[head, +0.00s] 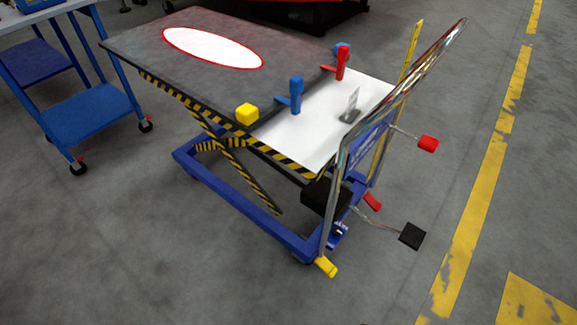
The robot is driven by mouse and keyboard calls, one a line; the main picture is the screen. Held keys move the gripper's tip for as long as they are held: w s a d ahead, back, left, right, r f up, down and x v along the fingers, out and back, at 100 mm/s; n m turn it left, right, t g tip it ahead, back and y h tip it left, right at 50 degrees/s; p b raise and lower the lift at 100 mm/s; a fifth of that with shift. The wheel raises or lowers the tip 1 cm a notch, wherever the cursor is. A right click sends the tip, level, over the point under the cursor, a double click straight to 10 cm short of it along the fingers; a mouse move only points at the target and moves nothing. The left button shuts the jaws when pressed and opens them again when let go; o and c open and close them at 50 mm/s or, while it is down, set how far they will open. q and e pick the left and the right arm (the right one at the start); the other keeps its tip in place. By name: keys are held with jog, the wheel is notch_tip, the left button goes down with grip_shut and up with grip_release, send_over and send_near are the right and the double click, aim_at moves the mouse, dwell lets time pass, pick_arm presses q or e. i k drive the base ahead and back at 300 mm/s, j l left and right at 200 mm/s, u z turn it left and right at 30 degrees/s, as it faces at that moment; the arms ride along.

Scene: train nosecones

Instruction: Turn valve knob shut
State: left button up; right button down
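A lift table with a dark top (150,40) and blue base frame (235,200) stands in the middle of the head view. At its handle end, a red grip (428,144) sits on a thin metal rod beside the chrome push handle (400,93). A black foot pedal (412,236) sticks out low on the right, with a smaller red piece (372,201) above it. A yellow piece (327,266) is at the foot of the handle. I cannot tell which part is the valve knob. Neither gripper is in view.
A blue cart (95,112) stands left. The grey floor in front and right is clear.

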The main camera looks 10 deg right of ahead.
aim_at(337, 231)
jog(key=i+l, duration=0.1)
jog(key=l, duration=0.3)
jog(key=i+l, duration=0.1)
jog(key=l, duration=0.25)
jog(key=i+l+z, duration=0.1)
jog(key=l, duration=0.3)
jog(key=i+l, duration=0.1)
jog(key=l, duration=0.3)
jog(key=i+l, duration=0.15)
jog(key=l, duration=0.2)
jog(key=i, duration=0.35)
jog(key=l+z, duration=0.05)
jog(key=l, duration=0.05)
